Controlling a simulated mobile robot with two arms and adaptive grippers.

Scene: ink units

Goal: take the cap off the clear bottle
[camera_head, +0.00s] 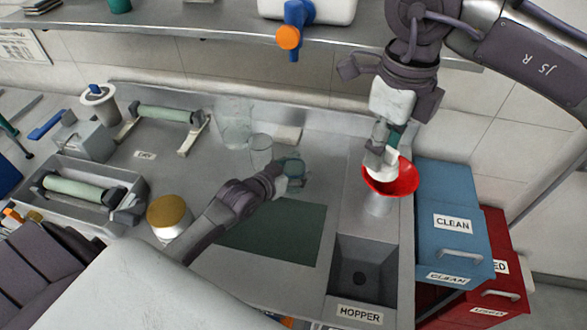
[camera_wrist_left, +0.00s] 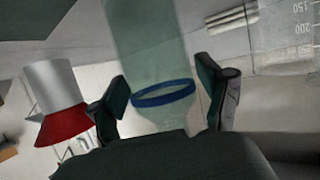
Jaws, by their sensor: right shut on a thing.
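The clear bottle (camera_wrist_left: 150,45) is pale green with a blue ring round its neck in the left wrist view. In the head view it (camera_head: 294,172) stands by the dark green mat, partly hidden by my left gripper (camera_head: 280,175). The fingers of my left gripper (camera_wrist_left: 165,95) are spread on either side of the bottle's neck, close to the ring. I cannot make out a cap on the bottle. My right gripper (camera_head: 379,145) is shut on a small white thing (camera_head: 381,166) over a red funnel (camera_head: 404,178); I cannot tell what it is.
The funnel sits on a grey cylinder (camera_head: 378,203). Clear glass vessels (camera_head: 261,150) stand behind the left gripper. A gold-lidded jar (camera_head: 168,214) is near my left arm. The hopper (camera_head: 360,274), blue bin (camera_head: 452,200) and red bin (camera_head: 500,228) lie to the right.

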